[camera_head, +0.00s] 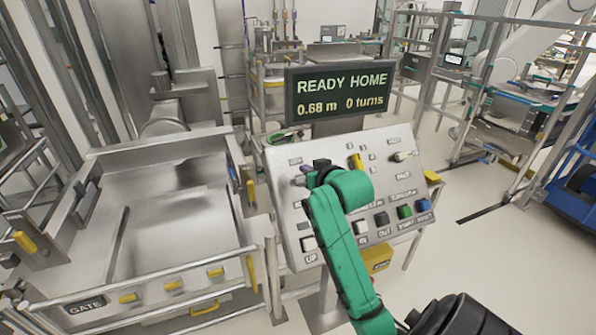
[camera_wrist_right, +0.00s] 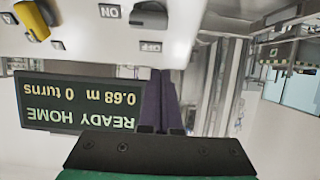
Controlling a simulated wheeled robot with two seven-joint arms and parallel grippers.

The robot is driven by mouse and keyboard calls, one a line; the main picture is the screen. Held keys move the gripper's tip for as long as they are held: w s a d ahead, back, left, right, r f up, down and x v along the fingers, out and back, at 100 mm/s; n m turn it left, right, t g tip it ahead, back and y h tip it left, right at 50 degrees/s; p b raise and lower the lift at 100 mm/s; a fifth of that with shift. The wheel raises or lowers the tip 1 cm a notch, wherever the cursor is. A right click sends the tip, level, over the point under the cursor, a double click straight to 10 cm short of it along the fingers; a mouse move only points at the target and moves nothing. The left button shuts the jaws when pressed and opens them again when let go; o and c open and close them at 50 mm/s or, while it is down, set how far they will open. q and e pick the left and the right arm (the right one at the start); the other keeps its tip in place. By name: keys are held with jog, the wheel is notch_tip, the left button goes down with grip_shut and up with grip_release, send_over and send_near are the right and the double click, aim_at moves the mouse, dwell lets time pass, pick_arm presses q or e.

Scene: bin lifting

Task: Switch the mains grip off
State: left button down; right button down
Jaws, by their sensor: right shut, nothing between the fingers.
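The mains grip is most likely the grey rotary handle (camera_wrist_right: 150,15) at the top of the right wrist view, between the ON and OFF labels on the control panel (camera_head: 345,215). The wrist view is upside down. In the head view a grey part of this handle (camera_head: 300,181) shows beside my gripper, partly hidden. My right gripper (camera_head: 309,171), with dark purple fingers, is at the panel's upper left. In the wrist view its closed fingers (camera_wrist_right: 159,80) point toward the handle, with a visible gap to it in the picture. My left gripper is not in view.
A yellow selector (camera_head: 356,161) and a pale knob (camera_head: 404,156) sit on the panel's upper part, with several push buttons (camera_head: 382,219) below. The display (camera_head: 337,92) above reads READY HOME, 0.68 m, 0 turns. A steel gated enclosure (camera_head: 170,215) stands left.

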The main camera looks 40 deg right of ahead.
jog(key=p+x, duration=0.1)
jog(key=x, duration=0.2)
jog(key=p+x, duration=0.1)
jog(key=x, duration=0.1)
jog(key=r+p+x, duration=0.1)
jog(key=x, duration=0.2)
jog(key=shift+w+d+f+p, duration=0.15)
jog(key=shift+w+d+p, duration=0.15)
jog(key=shift+w, duration=0.2)
jog(key=f, duration=0.1)
jog(key=f+p, duration=0.1)
jog(key=s+f+p, duration=0.1)
jog(key=shift+a, duration=0.25)
jog(key=shift+s+a+f, duration=0.1)
jog(key=shift+s+f, duration=0.2)
jog(key=shift+s, duration=0.15)
jog(key=shift+w+f, duration=0.1)
jog(key=shift+w, duration=0.05)
